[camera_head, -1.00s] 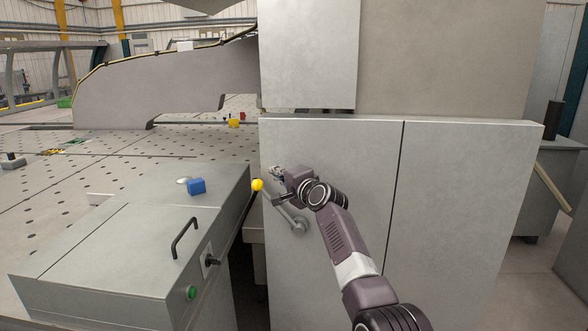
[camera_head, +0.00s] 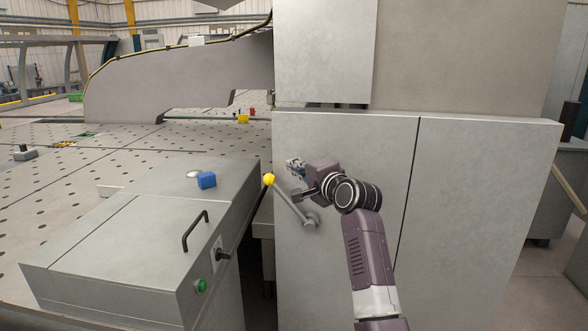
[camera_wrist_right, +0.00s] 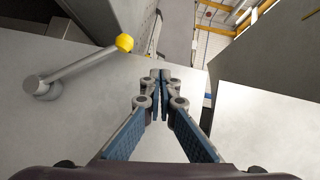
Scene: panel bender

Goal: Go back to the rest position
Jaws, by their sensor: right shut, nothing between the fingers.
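My right gripper (camera_head: 294,165) is in front of the grey cabinet (camera_head: 350,250), just above a lever (camera_head: 295,208) with a yellow ball end (camera_head: 269,179). In the right wrist view the fingers of my right gripper (camera_wrist_right: 160,76) meet at their tips with nothing between them. The lever (camera_wrist_right: 82,68) also shows there at the upper left, apart from the fingers, with its yellow ball (camera_wrist_right: 124,43) raised. My left gripper is not in view.
A large machine panel (camera_head: 325,50) rises above the cabinet.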

